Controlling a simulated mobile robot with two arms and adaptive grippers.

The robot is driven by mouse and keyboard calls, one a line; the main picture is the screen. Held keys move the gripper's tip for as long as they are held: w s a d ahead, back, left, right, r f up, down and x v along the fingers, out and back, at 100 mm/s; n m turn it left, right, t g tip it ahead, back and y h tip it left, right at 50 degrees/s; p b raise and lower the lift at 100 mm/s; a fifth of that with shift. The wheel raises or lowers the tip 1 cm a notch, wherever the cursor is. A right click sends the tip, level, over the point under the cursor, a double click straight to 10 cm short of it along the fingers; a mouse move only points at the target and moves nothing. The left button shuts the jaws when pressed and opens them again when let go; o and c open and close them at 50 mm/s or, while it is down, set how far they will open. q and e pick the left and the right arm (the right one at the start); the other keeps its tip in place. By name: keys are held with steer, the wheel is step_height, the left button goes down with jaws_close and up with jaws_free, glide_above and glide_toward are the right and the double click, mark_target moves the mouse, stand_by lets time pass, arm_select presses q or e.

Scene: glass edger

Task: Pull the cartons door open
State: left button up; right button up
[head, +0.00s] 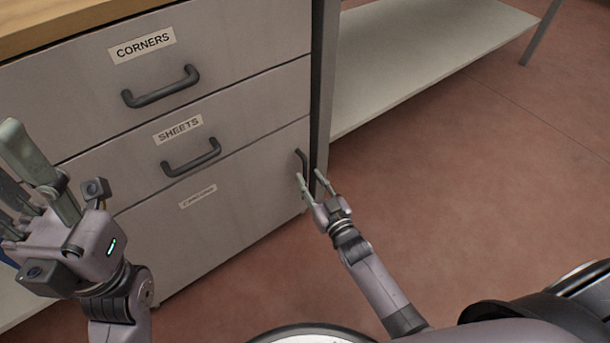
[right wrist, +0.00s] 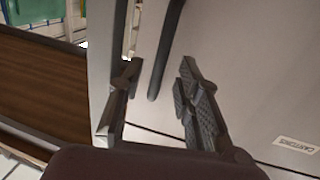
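The cartons door (head: 215,225) is the grey bottom panel of the cabinet, with a small label (head: 198,196). It looks shut. Its dark upright handle (head: 302,163) is at the door's right edge. In the right wrist view the handle (right wrist: 166,50) runs down between and beyond the fingertips. My right gripper (head: 310,178) is open at the handle's lower end; its fingers (right wrist: 160,75) stand apart on either side of the handle's line, and I cannot tell whether they touch it. My left gripper (head: 30,180) is at the far left in front of the cabinet, its fingertips partly cut off or overlapping.
Above the door are the sheets drawer (head: 240,125) and the corners drawer (head: 225,45), both shut, with bar handles. A pale low shelf (head: 410,60) stands right of the cabinet. The reddish floor (head: 500,170) in front and right is clear.

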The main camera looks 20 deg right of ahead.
mark_target(306, 173)
steer(key=shift+w+a+b, duration=0.15)
steer(key=shift+w+b, duration=0.1)
steer(key=shift+w, duration=0.75)
steer(key=shift+w+a+b, duration=0.15)
steer(key=shift+w+b, duration=0.1)
steer(key=shift+w, duration=0.75)
steer(key=shift+c, duration=0.3)
jaws_close()
